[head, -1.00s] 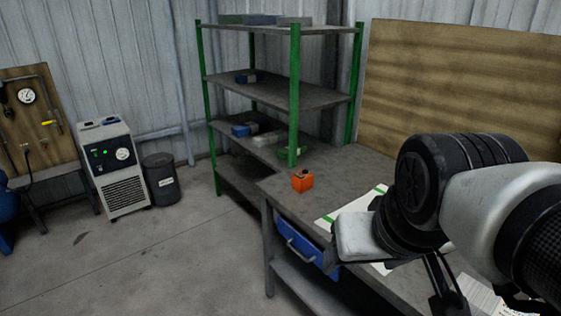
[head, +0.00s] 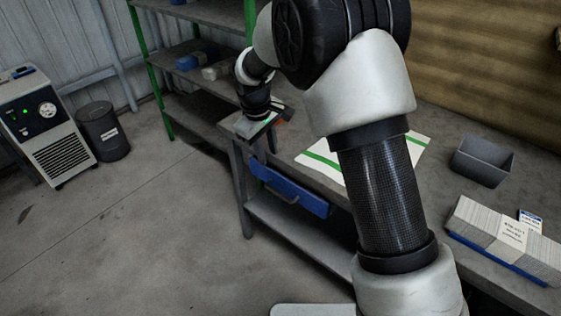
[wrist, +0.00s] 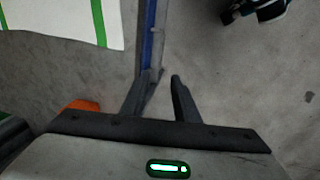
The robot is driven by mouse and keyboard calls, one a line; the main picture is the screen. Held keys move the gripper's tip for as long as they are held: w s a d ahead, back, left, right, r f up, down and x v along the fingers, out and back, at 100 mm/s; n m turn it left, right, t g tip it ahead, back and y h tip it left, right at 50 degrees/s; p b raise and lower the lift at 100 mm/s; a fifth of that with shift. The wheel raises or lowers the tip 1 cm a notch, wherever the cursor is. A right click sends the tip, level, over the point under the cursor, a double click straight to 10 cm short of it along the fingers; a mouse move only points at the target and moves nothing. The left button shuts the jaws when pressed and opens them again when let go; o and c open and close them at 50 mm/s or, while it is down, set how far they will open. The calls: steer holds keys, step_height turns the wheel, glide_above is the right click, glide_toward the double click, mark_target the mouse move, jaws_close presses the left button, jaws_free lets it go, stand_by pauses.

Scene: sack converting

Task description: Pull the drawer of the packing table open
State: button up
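The packing table (head: 420,185) runs along the right side. Its blue drawer (head: 312,200) sits under the front edge near the left end, with a grey bar handle (head: 272,190) on its front. The drawer front looks close to the table edge; I cannot tell if it is fully shut. My gripper (head: 266,152) hangs fingers-down by the table's left front corner, above the handle. In the wrist view my gripper (wrist: 160,76) has its fingers apart with nothing between them. The drawer's blue edge (wrist: 149,40) shows just ahead of the left finger.
A white sheet with green stripes (head: 322,158), a grey bin (head: 482,163) and a stack of cards (head: 490,232) lie on the table. A green-posted shelf (head: 195,85) stands behind. A dark drum (head: 103,132) stands left. The floor before the drawer is clear.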

steer(key=w+d+f+b, duration=0.1)
steer(key=w+f+b, duration=0.1)
steer(key=f, duration=1.7)
steer(key=shift+w+d+b, duration=0.15)
steer(key=shift+w+b, duration=0.15)
steer(key=shift+w, duration=0.35)
steer(key=shift+c, duration=0.3)
jaws_close()
